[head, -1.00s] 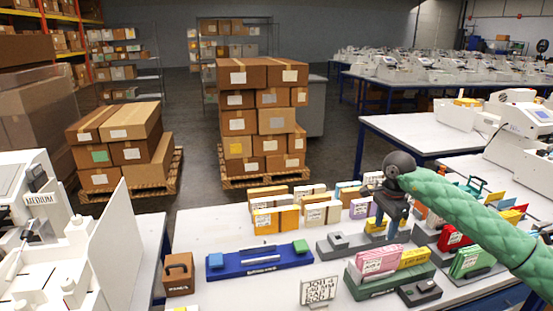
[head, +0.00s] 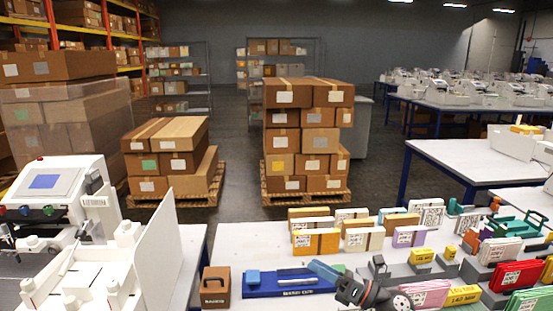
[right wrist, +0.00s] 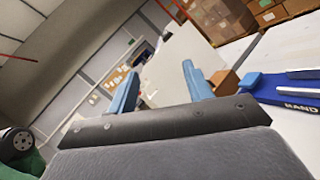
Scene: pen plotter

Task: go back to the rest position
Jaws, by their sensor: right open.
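My right gripper (head: 328,272) is low in the middle of the head view, in front of the right part of a blue tray (head: 290,291). Its dark wrist shows beside it at the bottom edge. In the right wrist view my right gripper (right wrist: 160,88) has its two light blue fingers apart, with nothing between them. The blue tray also shows at the right of that view (right wrist: 262,88), apart from the fingers. My left gripper is in neither view.
Several card stacks and holders crowd the white table to the right. A white machine (head: 70,200) stands at the left. Stacked cartons (head: 302,140) stand on a pallet behind the table.

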